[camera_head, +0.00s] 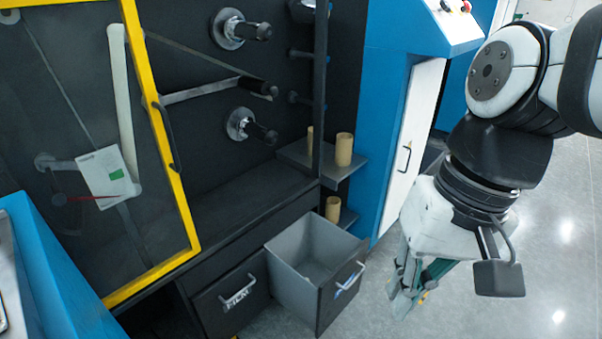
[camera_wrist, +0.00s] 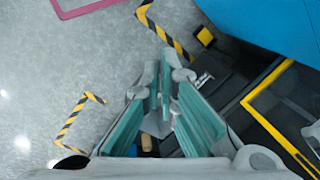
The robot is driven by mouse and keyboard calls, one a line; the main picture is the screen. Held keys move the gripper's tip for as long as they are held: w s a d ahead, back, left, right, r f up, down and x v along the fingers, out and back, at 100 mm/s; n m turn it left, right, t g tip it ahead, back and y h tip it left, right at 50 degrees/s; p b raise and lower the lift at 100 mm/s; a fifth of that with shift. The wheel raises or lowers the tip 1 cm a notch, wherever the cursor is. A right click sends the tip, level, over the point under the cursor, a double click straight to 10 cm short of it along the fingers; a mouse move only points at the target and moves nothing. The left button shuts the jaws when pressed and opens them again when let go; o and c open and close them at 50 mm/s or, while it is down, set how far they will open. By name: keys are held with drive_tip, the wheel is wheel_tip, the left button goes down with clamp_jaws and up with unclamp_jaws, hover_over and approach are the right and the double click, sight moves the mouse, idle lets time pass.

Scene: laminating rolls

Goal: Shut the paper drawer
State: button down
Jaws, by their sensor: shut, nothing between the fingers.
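The paper drawer (camera_head: 338,294) is pulled well out of the black cabinet, showing its empty grey inside. Its dark front has a pale handle (camera_head: 351,276) and a label too oblique to read. My gripper (camera_head: 408,298) is shut and empty, pointing down, to the right of the drawer front and apart from it. In the wrist view, my gripper's fingers (camera_wrist: 165,72) cover much of the drawer. A grey patch seen between them may be its inside.
The FILM drawer (camera_head: 240,299) beside it is shut. Cardboard cores (camera_head: 344,149) stand on a side shelf (camera_head: 298,156). A yellow-framed door (camera_head: 165,150) stands left. A white cabinet door (camera_head: 412,140) is behind my arm. Grey floor (camera_head: 560,290) is clear at right.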

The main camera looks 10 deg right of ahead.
drive_tip(key=w+d+f+m+t+y+b, duration=0.1)
drive_tip(key=w+d+f+m+y+b, duration=0.1)
drive_tip(key=w+f+m, duration=0.45)
drive_tip(key=w+d+f+m+t+y+b, duration=0.1)
drive_tip(key=w+d+f+m+y, duration=0.15)
drive_tip(key=w, duration=0.65)
drive_tip(key=w+d+f+m+t+y+b, duration=0.1)
drive_tip(key=w+f+m+b, duration=0.1)
drive_tip(key=w+f+m, duration=0.35)
drive_tip(key=w+d+f+m+t+h+b, duration=0.1)
drive_tip(key=w+d+f+m+t, duration=0.2)
drive_tip(key=d+f, duration=0.45)
drive_tip(key=w+d+f+m+b, duration=0.25)
drive_tip(key=d+f+m, duration=0.25)
drive_tip(key=f, duration=0.5)
drive_tip(key=w+d+f+m+t+h+b, duration=0.1)
drive_tip(key=w+d+f+m+t, duration=0.2)
drive_tip(key=d+f, duration=0.4)
drive_tip(key=g+b, duration=0.1)
drive_tip(key=b, duration=0.2)
approach(354, 261)
wheel_tip(354, 261, down, 3)
drive_tip(key=shift+w+a+m+b, duration=0.15)
drive_tip(key=shift+w+a+b, duration=0.35)
drive_tip(key=shift+w, duration=0.3)
drive_tip(key=shift+w+a+m+b, duration=0.1)
drive_tip(key=shift+w+a+b, duration=0.15)
drive_tip(key=shift+w+a, duration=0.4)
drive_tip(key=shift+w+d+r, duration=0.1)
